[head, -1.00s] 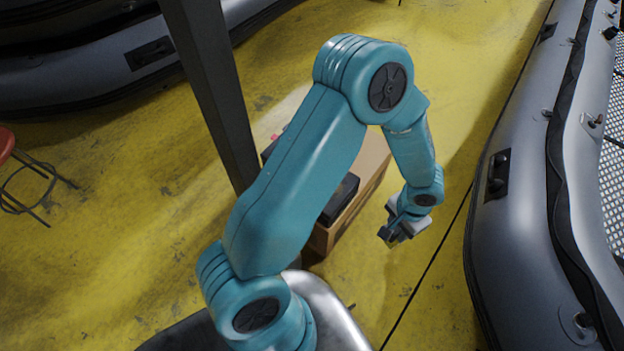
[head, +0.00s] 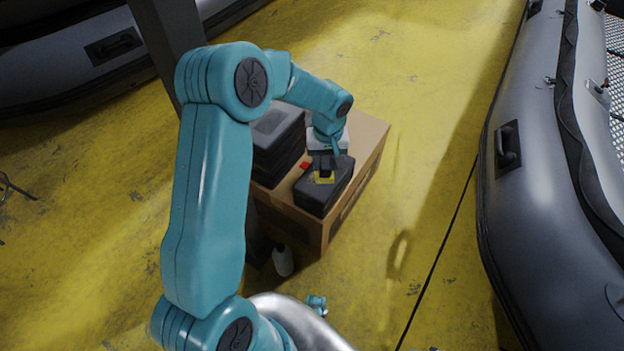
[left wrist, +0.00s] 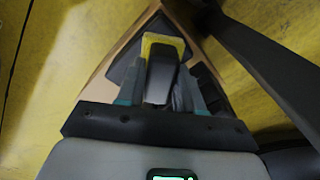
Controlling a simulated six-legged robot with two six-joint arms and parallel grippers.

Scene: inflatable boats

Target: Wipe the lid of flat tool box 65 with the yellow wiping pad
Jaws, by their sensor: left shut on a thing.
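A dark flat tool box (head: 313,198) lies on a cardboard box; no number on it is readable. The yellow wiping pad (head: 316,179) is at the top of this tool box, with its dark grip upward; I cannot tell whether it touches the lid. My left gripper (head: 325,161) is above the tool box, shut on the pad's grip. In the left wrist view, the fingers (left wrist: 160,85) are on both sides of the dark grip, and the yellow pad (left wrist: 164,40) shows beyond it. Part of the dark lid (left wrist: 124,68) shows beside the pad. My right gripper is not in view.
The cardboard box (head: 372,128) stands on the yellow floor. A stack of dark cases (head: 279,127) is left of the tool box, with a small red thing (head: 304,165) between. A dark post (head: 168,45) rises behind my arm. A grey inflatable boat (head: 510,210) is at right.

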